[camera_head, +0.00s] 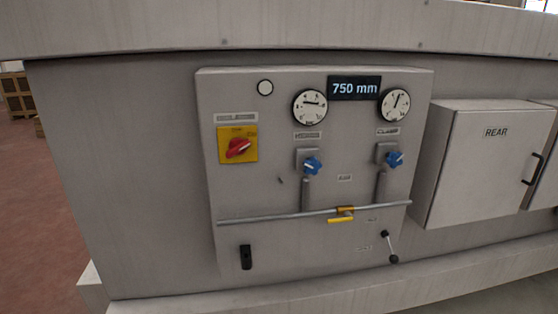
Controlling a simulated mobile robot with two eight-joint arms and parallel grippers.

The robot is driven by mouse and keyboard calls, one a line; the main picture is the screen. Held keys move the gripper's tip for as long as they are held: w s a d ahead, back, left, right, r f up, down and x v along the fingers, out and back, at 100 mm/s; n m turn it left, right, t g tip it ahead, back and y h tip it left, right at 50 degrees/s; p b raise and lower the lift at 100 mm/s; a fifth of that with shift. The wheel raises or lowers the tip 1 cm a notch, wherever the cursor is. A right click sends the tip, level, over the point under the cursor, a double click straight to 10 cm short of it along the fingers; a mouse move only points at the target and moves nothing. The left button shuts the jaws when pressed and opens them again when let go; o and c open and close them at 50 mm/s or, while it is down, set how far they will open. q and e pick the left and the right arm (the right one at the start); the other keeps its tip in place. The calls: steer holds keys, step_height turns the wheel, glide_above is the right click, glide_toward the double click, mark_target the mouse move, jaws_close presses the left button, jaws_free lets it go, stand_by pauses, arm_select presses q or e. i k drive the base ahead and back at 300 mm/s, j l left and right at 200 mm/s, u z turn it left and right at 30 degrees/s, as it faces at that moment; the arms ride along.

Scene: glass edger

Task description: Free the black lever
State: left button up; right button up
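The black lever (390,246) sits at the lower right of the grey control panel (290,245). It is a short rod with a black knob at its upper left end and a dark end at its lower right. A metal bar (270,216) runs across the panel above the lever. A yellow piece (344,214) sits on the bar, left of and above the lever. Neither of my grippers shows in the head view.
The panel carries a red switch on a yellow plate (237,146), blue knobs (312,166), gauges (309,106), a "750 mm" display (354,88) and a black rocker (246,257). A cabinet marked REAR (488,165) juts out on the right. Open floor (35,220) lies left.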

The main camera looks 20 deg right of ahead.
mark_target(393, 259)
steer(key=z, duration=1.8)
steer(key=i+l, duration=0.1)
steer(key=i, duration=0.5)
steer(key=i+u, duration=0.15)
steer(key=i, duration=0.4)
